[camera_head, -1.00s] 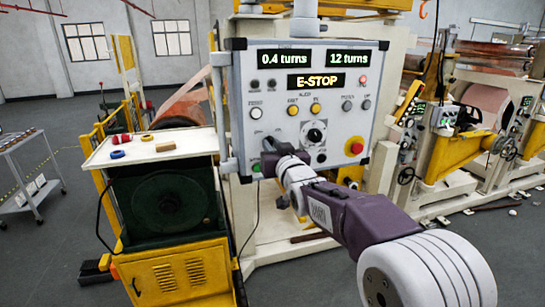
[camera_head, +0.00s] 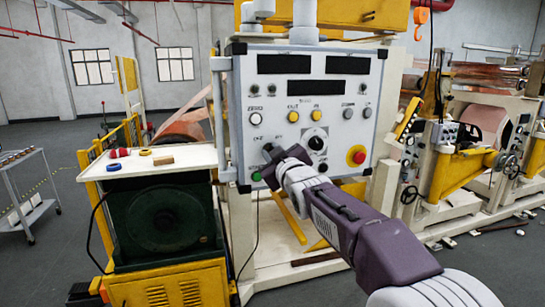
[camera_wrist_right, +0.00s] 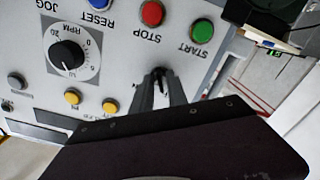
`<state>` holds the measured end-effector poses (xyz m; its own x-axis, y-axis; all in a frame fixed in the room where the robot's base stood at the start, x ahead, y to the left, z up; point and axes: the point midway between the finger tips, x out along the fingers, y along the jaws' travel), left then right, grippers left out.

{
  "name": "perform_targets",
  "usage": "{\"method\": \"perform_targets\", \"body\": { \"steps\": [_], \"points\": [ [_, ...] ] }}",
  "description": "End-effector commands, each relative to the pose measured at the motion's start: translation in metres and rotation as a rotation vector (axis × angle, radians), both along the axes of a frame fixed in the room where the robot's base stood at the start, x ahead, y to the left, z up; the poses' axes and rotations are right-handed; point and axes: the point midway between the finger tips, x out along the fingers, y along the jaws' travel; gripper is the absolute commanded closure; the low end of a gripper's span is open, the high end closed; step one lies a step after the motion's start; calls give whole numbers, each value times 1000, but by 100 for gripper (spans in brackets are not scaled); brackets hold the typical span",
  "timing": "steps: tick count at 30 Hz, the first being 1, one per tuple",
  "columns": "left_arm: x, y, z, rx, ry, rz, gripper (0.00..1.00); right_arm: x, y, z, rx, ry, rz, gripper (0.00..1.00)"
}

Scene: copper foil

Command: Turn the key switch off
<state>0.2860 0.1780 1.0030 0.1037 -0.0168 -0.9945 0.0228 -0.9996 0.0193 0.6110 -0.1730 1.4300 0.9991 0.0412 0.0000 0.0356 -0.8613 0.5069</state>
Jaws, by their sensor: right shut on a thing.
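The control panel (camera_head: 283,99) faces me in the head view, and its displays are dark. My right gripper (camera_head: 270,160) is at its lower left, and its arm covers that corner in part. In the right wrist view the panel appears upside down. There my right gripper (camera_wrist_right: 160,82) is shut on the small dark key (camera_wrist_right: 159,73) of the key switch, beside the red STOP button (camera_wrist_right: 152,13) and green START button (camera_wrist_right: 202,30). The fingers hide most of the switch, and any position marks cannot be read. My left gripper is not in view.
A red emergency stop button (camera_head: 357,156) and a black dial (camera_head: 316,142) sit right of my gripper. A bench with a white top (camera_head: 100,170) holding tape rolls stands at the left. Yellow machinery (camera_head: 460,170) stands at the right.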

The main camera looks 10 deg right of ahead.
Motion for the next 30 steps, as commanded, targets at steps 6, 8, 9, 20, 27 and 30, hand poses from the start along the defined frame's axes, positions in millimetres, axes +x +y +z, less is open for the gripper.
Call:
{"method": "perform_targets", "body": {
  "steps": [6,8,9,20,27,30],
  "points": [
    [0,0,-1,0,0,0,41,0,0,1,-9,-3,0,100],
    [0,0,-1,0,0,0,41,0,0,1,-9,-3,0,100],
    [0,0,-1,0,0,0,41,0,0,1,-8,-3,1,100],
    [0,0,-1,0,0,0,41,0,0,1,-7,-3,0,74],
    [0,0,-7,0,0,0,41,-12,-1,-1,-9,-3,1,74],
    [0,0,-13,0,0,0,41,-31,-1,-1,-8,-4,0,74]
  ]
}}
